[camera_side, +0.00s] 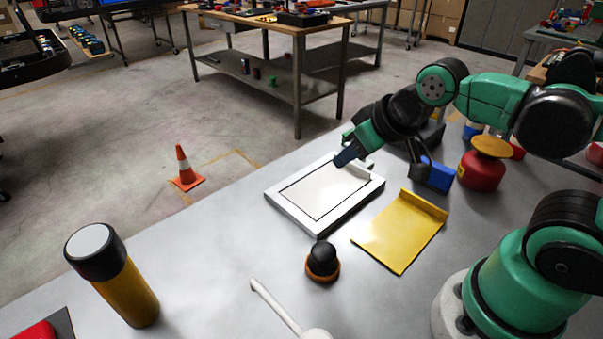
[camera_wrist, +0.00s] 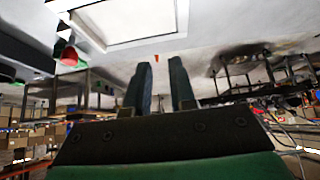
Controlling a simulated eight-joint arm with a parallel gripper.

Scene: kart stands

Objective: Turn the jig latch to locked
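A white flat frame with a dark inner outline (camera_side: 322,193), perhaps the jig, lies on the grey table; its pale panel also fills the top of the wrist view (camera_wrist: 125,18). My gripper (camera_side: 345,157) is over the frame's far edge in the side view; I cannot tell whether it touches. In the wrist view my gripper's two fingers (camera_wrist: 163,85) stand apart with nothing between them. A white lever with a round end (camera_side: 275,307) lies at the near edge, partly cut off. I cannot tell which part is the latch.
A yellow tray (camera_side: 402,235) lies right of the frame. A black-domed knob with an orange base (camera_side: 322,262), a black-and-yellow cylinder (camera_side: 125,290), a red container (camera_side: 481,172) and a blue block (camera_side: 436,175) stand around. The table's front left middle is clear.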

